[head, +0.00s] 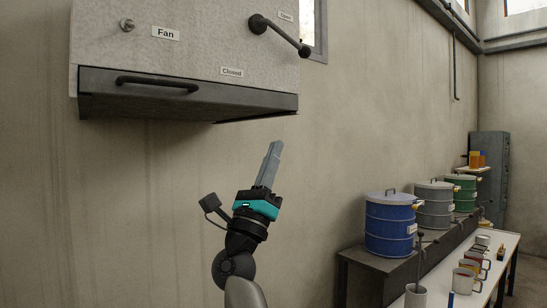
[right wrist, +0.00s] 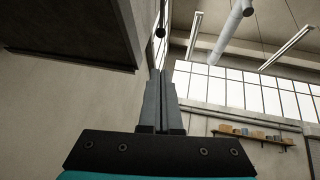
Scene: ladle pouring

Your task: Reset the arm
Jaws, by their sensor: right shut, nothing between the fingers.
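My right gripper (head: 270,163) is raised in front of the wall, just below and to the right of the grey hood's lower edge. Its two fingers lie together and point up, with nothing between them. In the right wrist view the closed fingers (right wrist: 166,100) also point up, clear of any object. The arm behind it is bent upward from the bottom of the head view. My left gripper is in neither view.
The hood (head: 190,95) hangs close above, with a front handle (head: 157,84) and a lever (head: 280,35) between "Open" and "Closed" labels. At right, blue (head: 390,225), grey and green drums stand on a dark bench beside a white table (head: 485,275) with mugs. Air right of the gripper is free.

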